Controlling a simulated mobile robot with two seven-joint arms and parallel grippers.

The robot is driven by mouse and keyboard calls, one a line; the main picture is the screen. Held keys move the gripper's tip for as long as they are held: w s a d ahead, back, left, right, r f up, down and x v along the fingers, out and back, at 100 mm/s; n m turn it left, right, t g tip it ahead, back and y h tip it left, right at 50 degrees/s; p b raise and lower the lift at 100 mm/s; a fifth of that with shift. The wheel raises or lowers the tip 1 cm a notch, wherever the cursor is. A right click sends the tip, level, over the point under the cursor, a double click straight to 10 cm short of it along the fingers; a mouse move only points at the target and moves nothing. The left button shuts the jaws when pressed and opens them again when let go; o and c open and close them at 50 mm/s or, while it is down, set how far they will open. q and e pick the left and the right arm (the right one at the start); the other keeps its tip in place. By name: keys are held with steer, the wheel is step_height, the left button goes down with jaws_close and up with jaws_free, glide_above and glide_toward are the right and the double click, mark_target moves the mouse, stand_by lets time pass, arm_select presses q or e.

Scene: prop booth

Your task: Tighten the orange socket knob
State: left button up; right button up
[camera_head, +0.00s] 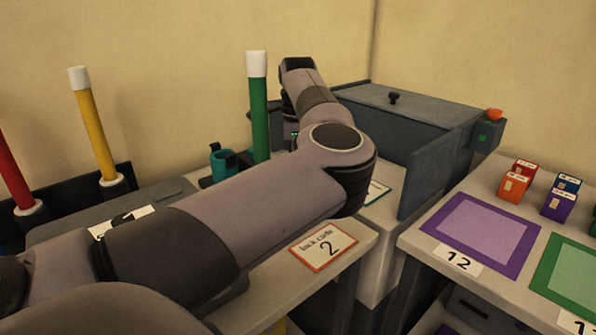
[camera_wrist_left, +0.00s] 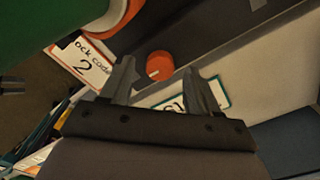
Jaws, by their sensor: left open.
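A round orange knob (camera_wrist_left: 160,65) with a pale mark on its face shows in the left wrist view, on a dark surface. My left gripper (camera_wrist_left: 164,74) is open, with one finger on each side of the knob in the picture. The fingers hold nothing, and I cannot tell how far the tips are from the knob. In the head view my left arm hides its gripper and the area around that knob. Another orange piece (camera_head: 494,115) sits on a small box at the grey cabinet's right corner. My right gripper is in neither view.
A green pole (camera_head: 259,110) and a teal cup (camera_head: 222,163) stand behind my left arm. A "lock code 2" card (camera_head: 323,247) lies on the bench. The grey cabinet (camera_head: 390,120) is at the back. Small boxes and coloured mats (camera_head: 480,233) are at right.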

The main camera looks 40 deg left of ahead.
arm_select(q)
steer(key=shift+f, duration=0.65)
steer(key=c, duration=1)
steer(key=shift+c, duration=0.2)
